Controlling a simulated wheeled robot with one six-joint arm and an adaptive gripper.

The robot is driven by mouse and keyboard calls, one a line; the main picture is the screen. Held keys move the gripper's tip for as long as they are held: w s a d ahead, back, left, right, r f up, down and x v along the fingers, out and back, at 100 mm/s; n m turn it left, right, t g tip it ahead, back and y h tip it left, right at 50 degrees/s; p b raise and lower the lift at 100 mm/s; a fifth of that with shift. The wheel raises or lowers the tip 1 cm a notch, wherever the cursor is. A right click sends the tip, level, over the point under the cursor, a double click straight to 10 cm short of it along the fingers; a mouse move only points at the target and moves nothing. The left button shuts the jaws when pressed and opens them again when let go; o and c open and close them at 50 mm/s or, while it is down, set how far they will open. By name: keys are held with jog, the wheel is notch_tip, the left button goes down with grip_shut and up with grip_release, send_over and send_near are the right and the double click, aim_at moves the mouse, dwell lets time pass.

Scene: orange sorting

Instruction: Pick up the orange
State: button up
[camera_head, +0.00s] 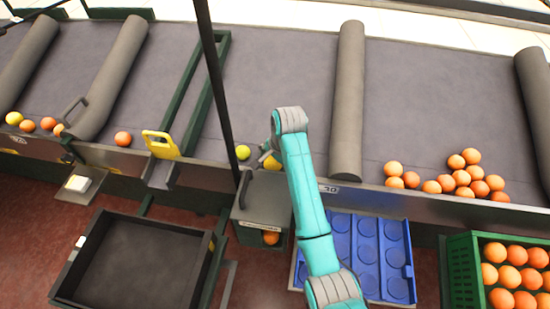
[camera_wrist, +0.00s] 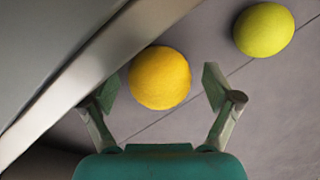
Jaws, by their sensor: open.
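A yellow-orange fruit (camera_wrist: 160,77), the orange nearest my gripper, lies on the grey belt beside the metal side rail. It also shows in the head view (camera_head: 272,163), partly hidden by my gripper and arm. My gripper (camera_wrist: 161,90) is open, with one finger on each side of the fruit's near part. The fingers do not close on it, and I cannot tell whether either touches it. A yellow-green fruit (camera_wrist: 264,30) lies apart, to the upper right in the wrist view, and left of my gripper in the head view (camera_head: 243,152).
The metal rail (camera_wrist: 85,85) runs close to the left finger. More oranges (camera_head: 462,179) lie on the belt at right. A blue tray (camera_head: 340,240), a green crate of oranges (camera_head: 462,270) and a black bin (camera_head: 140,262) stand in front. A dark post (camera_head: 215,75) rises left of my arm.

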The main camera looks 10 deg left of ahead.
jog(key=c, duration=1.3)
